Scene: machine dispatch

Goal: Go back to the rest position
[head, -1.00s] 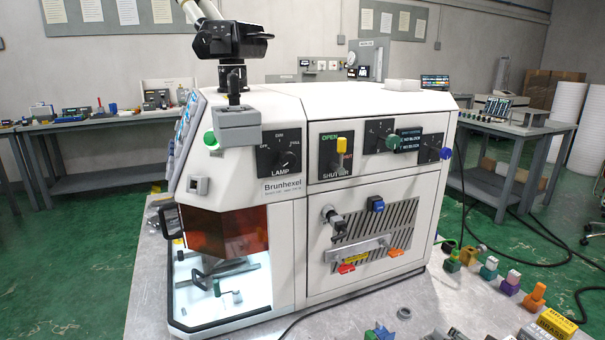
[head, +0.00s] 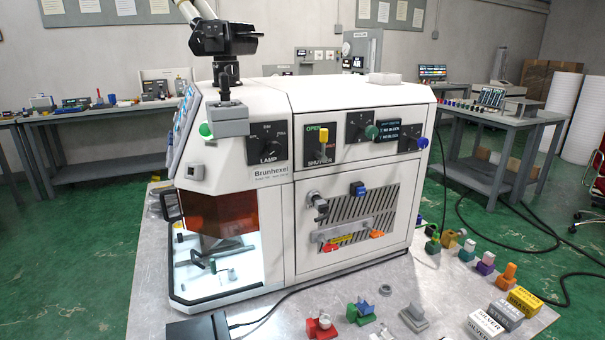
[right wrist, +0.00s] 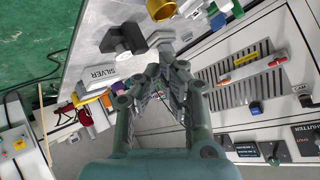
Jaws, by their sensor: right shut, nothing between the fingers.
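My right gripper (right wrist: 168,66) shows in the right wrist view. Its teal fingers are closed together, with nothing between them. It is above the bench (right wrist: 95,40), apart from the white Brunhexel machine (right wrist: 225,110), whose front panel is at the right. In the head view the machine (head: 270,180) stands on the bench, with an orange-brown window over a lit chamber. Neither gripper shows in the head view, and my left gripper is in no view.
Small coloured parts lie at the bench front, including a red one (head: 321,325) and a green one (head: 361,312). A black box (head: 198,328) lies at the front left. Cables run over the green floor.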

